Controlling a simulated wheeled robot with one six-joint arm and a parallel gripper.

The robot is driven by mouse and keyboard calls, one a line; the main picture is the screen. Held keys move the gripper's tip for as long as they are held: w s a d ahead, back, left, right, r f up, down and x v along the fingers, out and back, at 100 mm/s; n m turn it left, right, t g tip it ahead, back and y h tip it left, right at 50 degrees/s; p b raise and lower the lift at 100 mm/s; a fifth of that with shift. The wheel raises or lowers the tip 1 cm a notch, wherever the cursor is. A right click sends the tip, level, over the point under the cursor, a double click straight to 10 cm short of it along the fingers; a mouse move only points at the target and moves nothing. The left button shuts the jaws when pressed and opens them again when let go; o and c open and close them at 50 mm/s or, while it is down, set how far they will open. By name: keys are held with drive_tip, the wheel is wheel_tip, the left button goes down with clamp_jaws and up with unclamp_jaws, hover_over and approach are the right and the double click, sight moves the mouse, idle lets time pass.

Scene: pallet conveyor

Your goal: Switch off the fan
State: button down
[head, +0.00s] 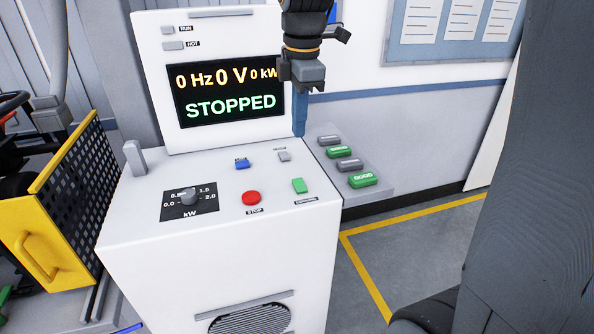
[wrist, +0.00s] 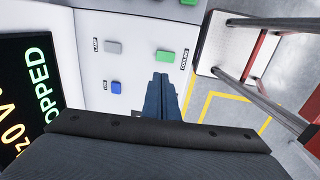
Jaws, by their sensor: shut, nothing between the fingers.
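A white cabinet (head: 120,230) carries a sloping panel of controls. A green switch (head: 299,186) sits at its right side; it also shows in the wrist view (wrist: 164,55), beside a small label that seems to read COOLING. A round fan-like grille (head: 250,320) is on the cabinet front, partly cut off; I cannot tell whether anything turns behind it. My gripper (head: 299,128) is shut and empty, its blue fingers pointing down above the panel's back right edge. In the wrist view the fingers (wrist: 163,98) appear near the green switch, apart from it.
A red STOP button (head: 251,198), blue button (head: 242,164), grey button (head: 284,156) and kW knob (head: 189,197) share the panel. The display (head: 225,95) reads STOPPED. A side shelf (head: 378,190) holds green and grey blocks. A yellow mesh guard (head: 65,200) stands left.

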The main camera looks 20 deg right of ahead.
sight(298, 186)
drive_tip(key=f, duration=0.4)
drive_tip(key=w+f+p, duration=0.1)
drive_tip(key=f, duration=0.4)
drive_tip(key=f+p, duration=0.1)
drive_tip(key=f, duration=0.4)
drive_tip(key=shift+w, duration=0.3)
drive_tip(key=shift+w+d+p, duration=0.1)
drive_tip(key=shift+d+p, duration=0.05)
drive_tip(key=shift+p, duration=0.25)
drive_tip(key=shift+f, duration=0.15)
drive_tip(key=shift+s+r+p, duration=0.2)
drive_tip(key=shift+s+p, duration=0.35)
drive_tip(key=shift+s, duration=0.3)
drive_tip(key=shift+r+p, duration=0.75)
drive_tip(key=shift+r, duration=0.05)
wheel_tip(298, 186, up, 12)
drive_tip(key=s, duration=0.1)
drive_tip(key=shift+s+r, duration=0.15)
drive_tip(key=shift+s, duration=0.15)
